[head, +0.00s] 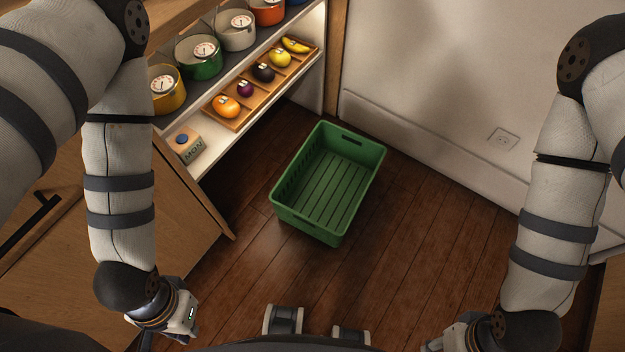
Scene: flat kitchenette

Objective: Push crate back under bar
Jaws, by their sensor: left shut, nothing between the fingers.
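The green plastic crate (287,213) stands upright and empty on the dark wooden floor, with slatted bottom and handle slots. It is clear of the bar (215,150), the wooden unit with open shelves at upper left. A dark open space lies beneath the bar's lowest shelf, to the left of the crate. My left gripper (178,322) is at the lower left, shut and empty, well apart from the crate; its fingertips are hard to see. My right gripper (438,345) is cut off by the bottom edge, apart from the crate, and its fingers are hidden.
The shelves hold several pots with dials (205,58), a wooden fruit tray (230,117) and a small box (184,142). A white wall with a socket (503,139) stands behind and right of the crate.

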